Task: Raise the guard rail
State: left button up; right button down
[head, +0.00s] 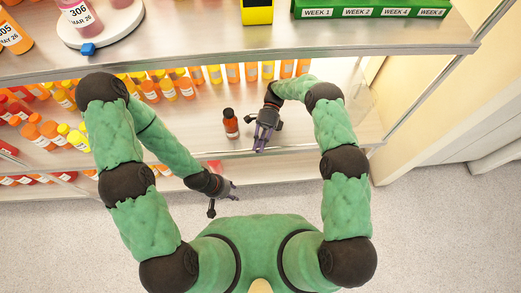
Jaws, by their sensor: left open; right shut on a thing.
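The guard rail (318,148) appears as a thin, pale, see-through strip along the front edge of the middle shelf. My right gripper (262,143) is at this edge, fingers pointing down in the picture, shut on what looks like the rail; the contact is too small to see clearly. My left gripper (228,193) is lower in the picture, in front of the shelf edge, open and apart from the rail. A small red piece (214,165) shows just above it; I cannot tell what it is.
A red bottle with a dark cap (231,125) stands left of my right gripper. The upper shelf (200,48) holds a white round stand (130,27) and a green box (372,10). The shelf's right part is clear.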

jog(key=shift+w+f+g+b, duration=0.1)
jog(key=shift+w+g+b, duration=0.2)
jog(key=shift+b, duration=0.25)
jog(key=c, duration=1.2)
grip_release()
